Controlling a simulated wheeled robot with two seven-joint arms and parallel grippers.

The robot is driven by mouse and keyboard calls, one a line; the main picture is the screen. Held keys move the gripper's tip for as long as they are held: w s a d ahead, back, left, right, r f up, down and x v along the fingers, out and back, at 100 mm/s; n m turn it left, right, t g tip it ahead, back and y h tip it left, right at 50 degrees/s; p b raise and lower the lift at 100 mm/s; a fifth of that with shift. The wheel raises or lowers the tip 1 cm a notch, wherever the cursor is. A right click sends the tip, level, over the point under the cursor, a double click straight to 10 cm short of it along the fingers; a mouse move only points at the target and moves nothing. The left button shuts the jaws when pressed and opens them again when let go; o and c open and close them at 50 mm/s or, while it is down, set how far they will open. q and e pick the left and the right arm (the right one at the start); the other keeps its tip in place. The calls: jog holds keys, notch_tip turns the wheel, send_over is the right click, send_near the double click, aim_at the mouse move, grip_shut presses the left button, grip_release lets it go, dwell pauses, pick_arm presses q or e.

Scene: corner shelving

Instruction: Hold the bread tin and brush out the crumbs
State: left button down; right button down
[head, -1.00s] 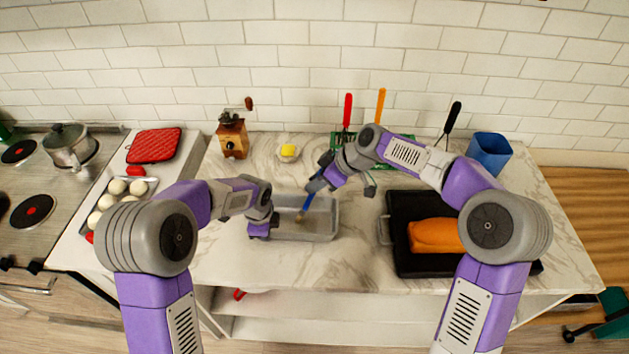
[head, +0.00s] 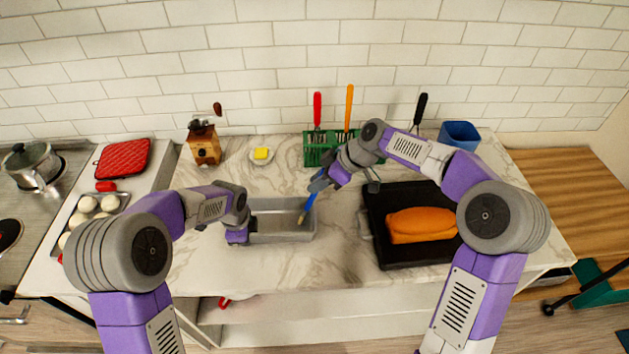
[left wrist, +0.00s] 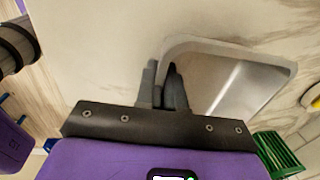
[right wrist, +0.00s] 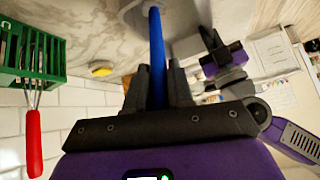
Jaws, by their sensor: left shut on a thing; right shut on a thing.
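The grey bread tin (head: 285,237) lies on the marble counter, and its rim also shows in the left wrist view (left wrist: 222,48). My left gripper (head: 243,232) is shut on the tin's left end; in the left wrist view its fingers (left wrist: 165,88) pinch the rim. My right gripper (head: 318,186) is shut on the blue handle of the brush (head: 308,207), which also shows in the right wrist view (right wrist: 157,55). The brush slants down, with its bristle end inside the right part of the tin. I cannot make out crumbs.
A dark tray (head: 385,253) with an orange loaf (head: 420,225) lies to the right. A green rack (head: 318,152) with long-handled tools stands behind, beside a butter dish (head: 261,156) and a grinder (head: 204,145). A blue container (head: 460,135) stands at the back right. The counter front is clear.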

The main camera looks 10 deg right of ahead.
jog(key=w+a, duration=0.1)
jog(key=a, duration=0.5)
jog(key=shift+a, duration=0.4)
jog(key=shift+a, duration=0.1)
jog(key=a, duration=0.6)
jog(key=shift+w+a, duration=0.25)
jog(key=shift+w, duration=0.2)
notch_tip(320, 180, up, 10)
jog(key=shift+r, duration=0.15)
dwell(0.7)
